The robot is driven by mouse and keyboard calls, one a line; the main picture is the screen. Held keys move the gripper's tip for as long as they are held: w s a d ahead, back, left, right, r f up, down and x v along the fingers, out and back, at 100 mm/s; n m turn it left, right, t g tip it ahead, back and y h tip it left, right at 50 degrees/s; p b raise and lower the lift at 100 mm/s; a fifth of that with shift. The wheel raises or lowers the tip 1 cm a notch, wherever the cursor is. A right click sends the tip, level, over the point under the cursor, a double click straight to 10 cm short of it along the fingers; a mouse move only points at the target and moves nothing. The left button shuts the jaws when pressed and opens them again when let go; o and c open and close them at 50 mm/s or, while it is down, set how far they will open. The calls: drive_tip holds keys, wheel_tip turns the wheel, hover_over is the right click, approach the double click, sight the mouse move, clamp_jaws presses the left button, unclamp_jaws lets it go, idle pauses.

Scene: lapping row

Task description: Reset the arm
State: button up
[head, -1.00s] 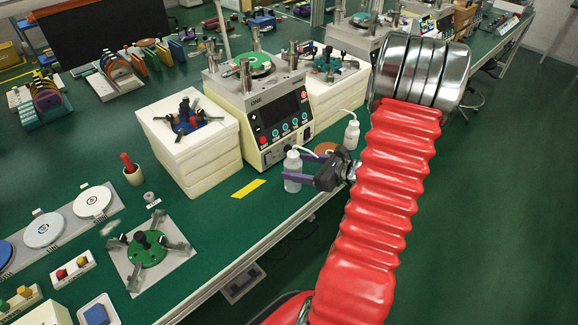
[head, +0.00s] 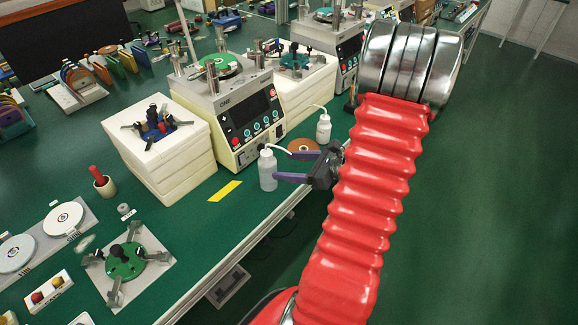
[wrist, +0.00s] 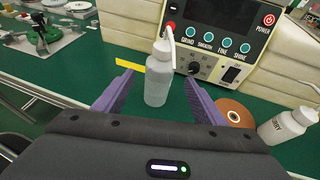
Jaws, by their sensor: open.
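My gripper (head: 277,165) is open, its purple fingers spread near the bench's front edge. A squeeze bottle (head: 267,171) with a white cap and bent spout stands upright just off the fingertips. In the wrist view the same bottle (wrist: 158,78) shows in the gap between the fingers (wrist: 158,82), with nothing gripped. My arm comes in from the bottom right in a red ribbed sleeve.
A lapping machine (head: 240,110) stands behind the bottle. A second bottle (head: 323,129) and a copper-coloured disc (head: 304,148) are close by. A yellow strip (head: 225,191) lies on the green bench (head: 190,235). Open floor (head: 480,200) is at the right.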

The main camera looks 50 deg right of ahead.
idle(0.4)
drive_tip(key=shift+f, duration=0.1)
drive_tip(key=s+a+r+n+g+y, duration=0.1)
drive_tip(key=s+a+n+g, duration=0.35)
drive_tip(key=a+n, duration=0.35)
drive_tip(key=s+a+n+g+y, duration=0.1)
drive_tip(key=s+a+n+g, duration=0.2)
drive_tip(key=a+n+g, duration=0.3)
drive_tip(key=a+r+n+t+h, duration=0.3)
drive_tip(key=a+r+n+h, duration=0.2)
drive_tip(key=a+r+n, duration=1.3)
drive_tip(key=shift+a+n+h, duration=0.3)
drive_tip(key=shift+a+n, duration=0.2)
drive_tip(key=shift+a, duration=0.3)
